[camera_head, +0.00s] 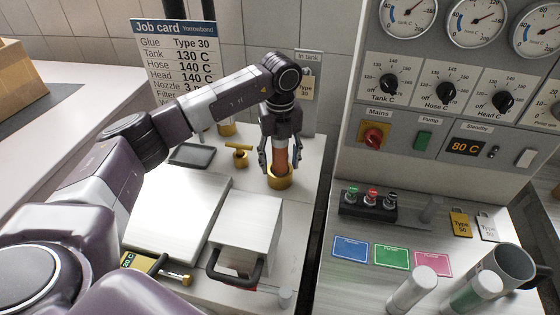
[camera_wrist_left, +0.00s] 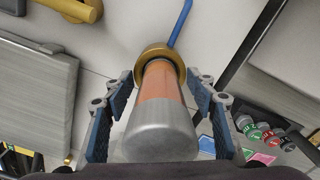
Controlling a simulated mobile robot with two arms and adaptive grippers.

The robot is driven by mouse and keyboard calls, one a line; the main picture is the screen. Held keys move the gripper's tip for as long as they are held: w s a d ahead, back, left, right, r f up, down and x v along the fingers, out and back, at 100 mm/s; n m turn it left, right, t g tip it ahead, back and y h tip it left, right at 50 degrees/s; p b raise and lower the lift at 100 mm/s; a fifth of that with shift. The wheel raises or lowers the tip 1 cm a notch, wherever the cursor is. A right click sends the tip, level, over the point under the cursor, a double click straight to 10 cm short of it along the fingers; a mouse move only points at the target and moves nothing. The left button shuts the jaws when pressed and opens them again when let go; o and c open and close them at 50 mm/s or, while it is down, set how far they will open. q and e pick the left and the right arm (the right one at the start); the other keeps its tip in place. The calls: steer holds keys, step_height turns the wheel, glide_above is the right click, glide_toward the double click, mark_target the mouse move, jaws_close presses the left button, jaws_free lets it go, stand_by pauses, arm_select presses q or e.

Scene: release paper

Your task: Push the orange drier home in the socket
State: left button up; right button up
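The orange drier (camera_head: 280,158) stands upright in a brass socket (camera_head: 279,181) on the bench, its lower end inside the ring. In the left wrist view the drier (camera_wrist_left: 158,110) has an orange body and a grey cap nearest the camera, and the brass socket (camera_wrist_left: 152,52) rings its far end. My left gripper (camera_head: 279,165) points down over it. In the wrist view its two blue-padded fingers (camera_wrist_left: 160,95) stand on either side of the drier with gaps, so it looks open. How deep the drier sits is hard to tell. My right gripper is not in view.
A white box with a dark handle (camera_head: 246,225) stands in front of the socket. A brass valve (camera_head: 238,156) and a dark tray (camera_head: 192,155) are to its left. A control panel (camera_head: 452,135) rises on the right, with a button box (camera_head: 368,203) below it.

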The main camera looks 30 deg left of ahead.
arm_select(q)
step_height(320, 180, up, 12)
stand_by(0.6)
stand_by(0.4)
